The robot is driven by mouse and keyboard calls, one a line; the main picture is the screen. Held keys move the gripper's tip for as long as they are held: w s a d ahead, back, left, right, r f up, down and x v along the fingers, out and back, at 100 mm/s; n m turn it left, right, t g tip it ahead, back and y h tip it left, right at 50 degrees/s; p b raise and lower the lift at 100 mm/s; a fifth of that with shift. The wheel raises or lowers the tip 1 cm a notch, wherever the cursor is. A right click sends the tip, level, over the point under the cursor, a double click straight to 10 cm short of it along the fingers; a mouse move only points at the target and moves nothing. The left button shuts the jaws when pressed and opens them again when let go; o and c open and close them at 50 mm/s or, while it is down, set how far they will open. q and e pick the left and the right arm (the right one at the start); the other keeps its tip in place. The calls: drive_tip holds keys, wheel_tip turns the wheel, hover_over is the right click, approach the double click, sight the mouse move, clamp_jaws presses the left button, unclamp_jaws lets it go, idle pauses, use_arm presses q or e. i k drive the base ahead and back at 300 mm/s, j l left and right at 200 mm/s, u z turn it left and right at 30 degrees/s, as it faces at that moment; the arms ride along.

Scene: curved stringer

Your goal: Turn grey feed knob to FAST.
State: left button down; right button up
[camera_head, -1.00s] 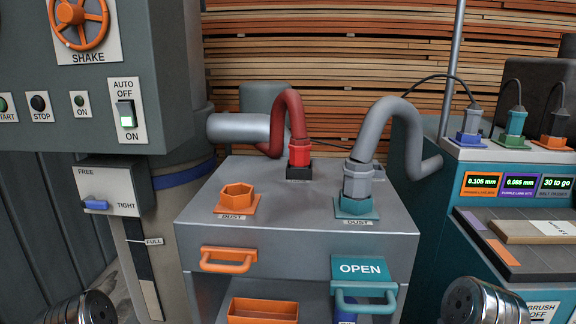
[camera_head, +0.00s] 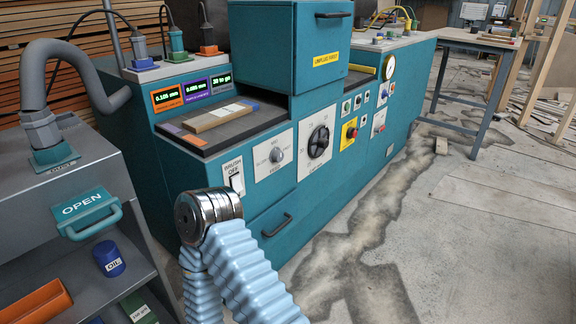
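The grey feed knob (camera_head: 276,155) is a small round knob on a white label plate (camera_head: 270,157) on the front of the teal machine. MID is printed above it, and smaller lettering lies around it. I cannot tell clearly where its pointer stands. Part of one of my arms, a metal joint with light blue ribbed sleeves, rises from the bottom, below and left of the knob and apart from it in the picture. Neither gripper's fingers show in this view.
The BRUSH switch (camera_head: 234,178) is left of the knob plate, and a large black dial (camera_head: 318,141) is right of it. A drawer handle (camera_head: 277,225) sticks out below. The grey cabinet (camera_head: 85,180) stands at left. Open floor (camera_head: 450,230) lies to the right.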

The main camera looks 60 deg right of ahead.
sight(276, 155)
drive_tip(key=k+z, duration=0.1)
drive_tip(key=z, duration=0.35)
drive_tip(key=k+z, duration=0.15)
drive_tip(key=z, duration=0.25)
drive_tip(key=k+z, duration=0.1)
drive_tip(key=z, duration=0.35)
